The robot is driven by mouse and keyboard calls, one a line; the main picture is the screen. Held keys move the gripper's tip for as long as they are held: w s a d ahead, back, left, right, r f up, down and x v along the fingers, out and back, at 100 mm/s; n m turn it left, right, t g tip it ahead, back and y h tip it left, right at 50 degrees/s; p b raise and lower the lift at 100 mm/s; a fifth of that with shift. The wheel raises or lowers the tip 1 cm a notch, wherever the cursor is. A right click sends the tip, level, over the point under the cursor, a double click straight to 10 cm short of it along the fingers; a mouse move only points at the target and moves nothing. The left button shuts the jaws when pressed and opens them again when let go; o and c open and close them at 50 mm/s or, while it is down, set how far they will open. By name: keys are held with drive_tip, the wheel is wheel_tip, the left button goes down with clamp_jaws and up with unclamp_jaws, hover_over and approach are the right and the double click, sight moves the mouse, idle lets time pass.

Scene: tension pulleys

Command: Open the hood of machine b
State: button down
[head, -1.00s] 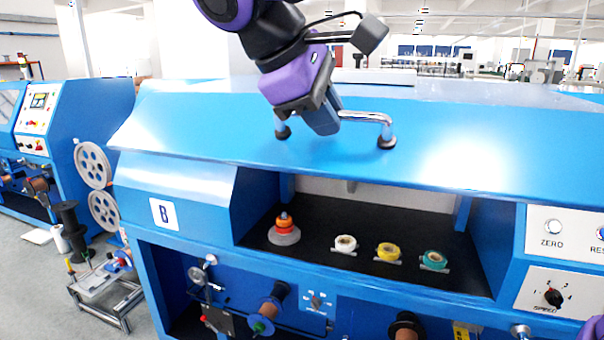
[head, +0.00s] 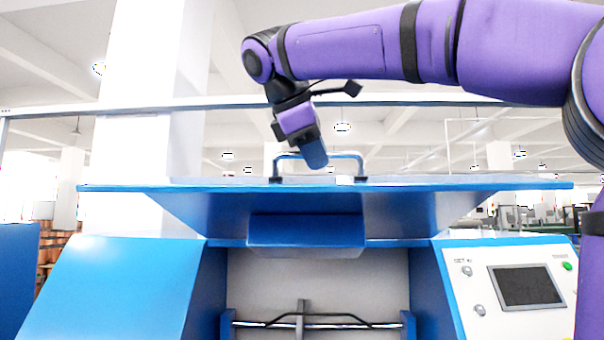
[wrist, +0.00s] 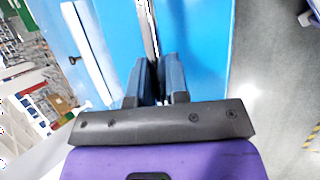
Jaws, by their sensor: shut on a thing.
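The blue hood (head: 420,184) is raised and shows nearly edge-on in the head view, with its underside visible above the open bay of the blue machine (head: 115,285). The hood's chrome handle (head: 345,155) stands on top near its front edge. My gripper (head: 315,158) reaches down from above and is shut on this handle, left of its middle. In the wrist view the bar of the handle (wrist: 148,25) runs between my two dark fingers (wrist: 157,70). The machine's letter label is out of view.
A panel with a dark screen (head: 526,286) is on the machine's right side. A blue box (head: 305,232) shows under the hood, above the pale inner wall (head: 270,280). A white pillar (head: 135,130) stands behind. My purple arm spans the upper right.

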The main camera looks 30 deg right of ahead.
drive_tip(key=shift+w+r, duration=0.15)
drive_tip(key=shift+r, duration=0.15)
